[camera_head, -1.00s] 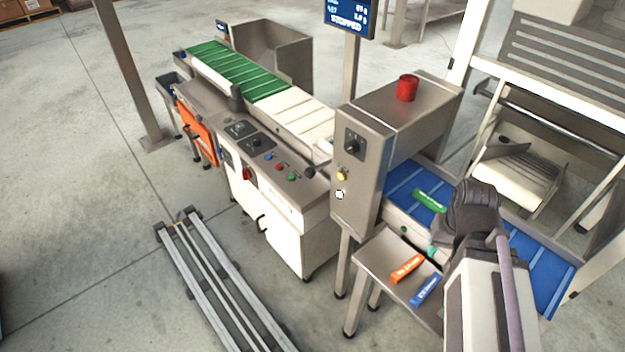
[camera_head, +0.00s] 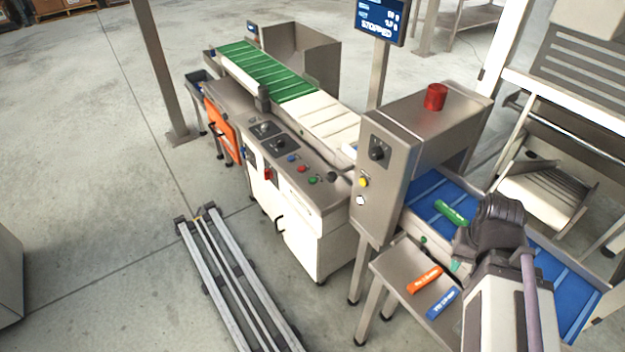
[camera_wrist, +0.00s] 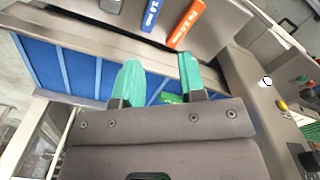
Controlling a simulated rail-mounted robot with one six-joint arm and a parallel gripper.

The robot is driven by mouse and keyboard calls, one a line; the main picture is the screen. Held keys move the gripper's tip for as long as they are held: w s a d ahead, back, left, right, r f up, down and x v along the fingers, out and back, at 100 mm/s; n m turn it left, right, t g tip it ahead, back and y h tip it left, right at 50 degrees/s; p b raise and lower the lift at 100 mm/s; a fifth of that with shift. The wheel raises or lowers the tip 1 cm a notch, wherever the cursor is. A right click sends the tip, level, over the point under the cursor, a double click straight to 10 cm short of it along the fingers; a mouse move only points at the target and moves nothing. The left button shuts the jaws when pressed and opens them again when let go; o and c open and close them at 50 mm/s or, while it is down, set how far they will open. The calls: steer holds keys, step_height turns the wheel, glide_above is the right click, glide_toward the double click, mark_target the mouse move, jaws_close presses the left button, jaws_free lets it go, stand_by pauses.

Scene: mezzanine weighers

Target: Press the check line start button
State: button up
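A green button (camera_head: 313,180) sits on the sloped control panel (camera_head: 268,147) of the white-fronted cabinet, beside a red button (camera_head: 302,169) and a blue button (camera_head: 291,158). I cannot read their labels. Another small green button (camera_head: 423,240) is on the side of the blue-belt conveyor. My gripper (camera_wrist: 160,80) has two teal fingertips held apart with nothing between them. In the head view, it is over the near edge of the blue belt, right of the control panel and away from it; my wrist hides most of it.
The grey detector housing (camera_head: 380,185), with a red beacon (camera_head: 436,97), stands between my gripper and the panel. Orange (camera_head: 425,279) and blue (camera_head: 441,303) bars lie on a side tray (camera_head: 392,265). A green bar (camera_head: 451,213) lies on the blue belt. The screen (camera_head: 381,18) reads STOPPED.

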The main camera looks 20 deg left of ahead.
jaws_close()
stand_by(1.4)
